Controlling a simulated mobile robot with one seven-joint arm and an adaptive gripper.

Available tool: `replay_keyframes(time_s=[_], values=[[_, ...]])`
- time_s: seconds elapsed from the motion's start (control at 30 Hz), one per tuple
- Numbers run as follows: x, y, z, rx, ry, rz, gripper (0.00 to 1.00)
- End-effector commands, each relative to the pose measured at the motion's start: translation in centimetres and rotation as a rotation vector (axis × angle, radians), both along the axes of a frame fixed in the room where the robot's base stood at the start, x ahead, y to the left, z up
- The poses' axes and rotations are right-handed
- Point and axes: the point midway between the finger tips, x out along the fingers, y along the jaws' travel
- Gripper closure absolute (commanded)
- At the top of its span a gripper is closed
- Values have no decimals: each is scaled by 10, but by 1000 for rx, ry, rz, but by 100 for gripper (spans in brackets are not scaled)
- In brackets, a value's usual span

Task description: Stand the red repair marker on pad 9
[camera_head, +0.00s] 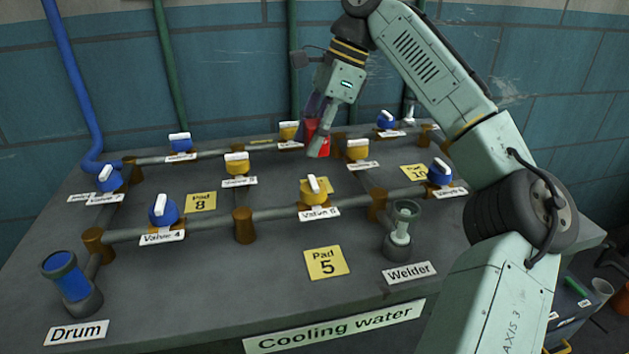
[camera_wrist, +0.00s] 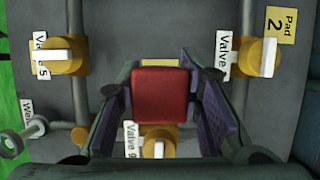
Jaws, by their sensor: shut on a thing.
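The red repair marker (camera_head: 323,145) is held between the fingers of my gripper (camera_head: 316,138), near the back middle of the bench. In the wrist view the marker (camera_wrist: 160,92) shows as a red block between the dark fingers of my gripper (camera_wrist: 167,100). Its lower part is hidden, so I cannot tell how far it is above the bench. In the wrist view a yellow pad (camera_wrist: 160,62) shows just beyond the marker, also unreadable.
Pipes and valves surround the spot: yellow Valve 5 (camera_head: 313,192), a yellow valve (camera_head: 358,150) to the right and another (camera_head: 290,131) behind. Pad 8 (camera_head: 201,202), Pad 5 (camera_head: 326,262) and Pad 10 (camera_head: 413,171) are empty. The Welder cup (camera_head: 402,230) stands front right.

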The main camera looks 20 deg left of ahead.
Motion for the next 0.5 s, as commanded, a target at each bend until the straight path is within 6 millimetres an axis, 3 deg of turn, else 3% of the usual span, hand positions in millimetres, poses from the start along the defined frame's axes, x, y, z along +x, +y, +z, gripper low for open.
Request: replay_keyframes(time_s=[0.1, 0.37, 0.5], values=[[0, -1, -23, -2, 1, -1, 100], [0, 0, -45, 0, 0, -1, 100], [0, -1, -65, 0, 0, -1, 100]])
